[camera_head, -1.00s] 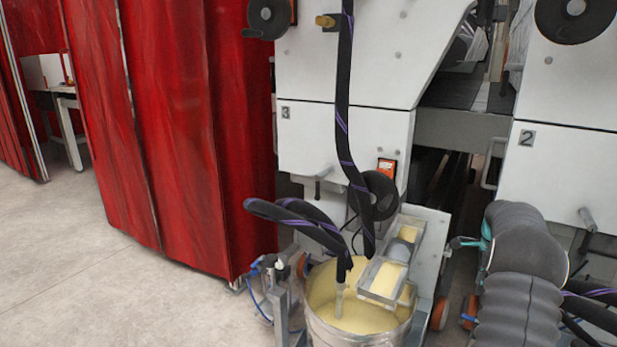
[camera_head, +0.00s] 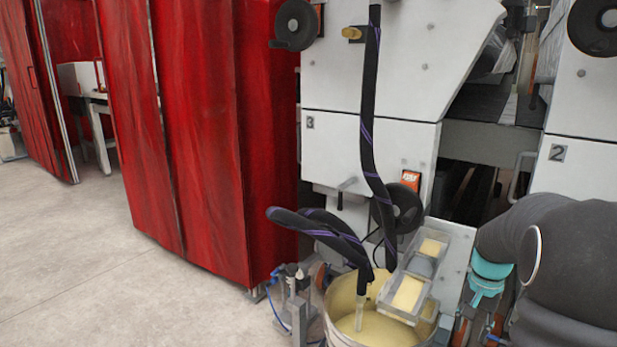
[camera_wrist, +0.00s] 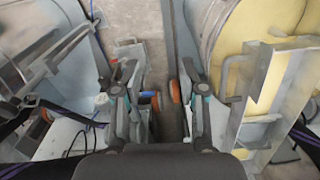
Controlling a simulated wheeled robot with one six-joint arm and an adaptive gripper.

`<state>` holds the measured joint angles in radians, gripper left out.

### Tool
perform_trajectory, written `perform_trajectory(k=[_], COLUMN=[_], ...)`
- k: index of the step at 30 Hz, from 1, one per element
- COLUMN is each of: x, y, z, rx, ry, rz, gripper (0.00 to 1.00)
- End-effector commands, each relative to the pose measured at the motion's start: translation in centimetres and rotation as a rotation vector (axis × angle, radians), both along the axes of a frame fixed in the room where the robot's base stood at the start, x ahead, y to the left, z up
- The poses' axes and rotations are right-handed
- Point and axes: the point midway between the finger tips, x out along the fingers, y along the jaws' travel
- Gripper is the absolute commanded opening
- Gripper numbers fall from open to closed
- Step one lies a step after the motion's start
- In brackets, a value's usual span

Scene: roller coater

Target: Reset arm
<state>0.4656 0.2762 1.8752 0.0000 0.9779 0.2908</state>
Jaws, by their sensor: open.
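My arm (camera_head: 570,262) is at the right edge of the head view, bent in front of the coater; its gripper end is out of that view. In the wrist view my gripper (camera_wrist: 158,78) has its two dark fingers apart, with nothing between them. Floor, metal frame parts and orange wheels (camera_wrist: 175,91) show beyond the fingers. A yellow rounded surface (camera_wrist: 240,35) with grey metal brackets (camera_wrist: 245,105) is to the right of the fingers, apart from them.
Coater unit 3 (camera_head: 370,135) stands mid-view, unit 2 (camera_head: 575,165) at right. A bucket of yellow liquid (camera_head: 375,328) with black hoses (camera_head: 370,130) and a metal trough (camera_head: 410,290) is at its foot. A red curtained booth (camera_head: 190,140) is left. Floor (camera_head: 90,250) at lower left is free.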

Motion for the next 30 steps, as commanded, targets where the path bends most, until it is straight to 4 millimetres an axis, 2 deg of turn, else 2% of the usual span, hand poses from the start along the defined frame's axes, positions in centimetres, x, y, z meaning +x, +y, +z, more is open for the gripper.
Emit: perform_trajectory(k=[1,6,15,24,30], x=[-1.0,-4.6,-11.3,-17.8,-20.3], y=[1.6,6.2,13.2,18.4,20.8], z=[1.1,3.6,6.5,8.1,9.9], rx=[-0.008,-0.033,-0.084,-0.133,-0.166], ry=[-0.015,-0.056,-0.145,-0.264,-0.373], rz=[0.056,0.233,0.472,0.608,0.681], gripper=[0.42,0.42,0.42,0.42,0.42])
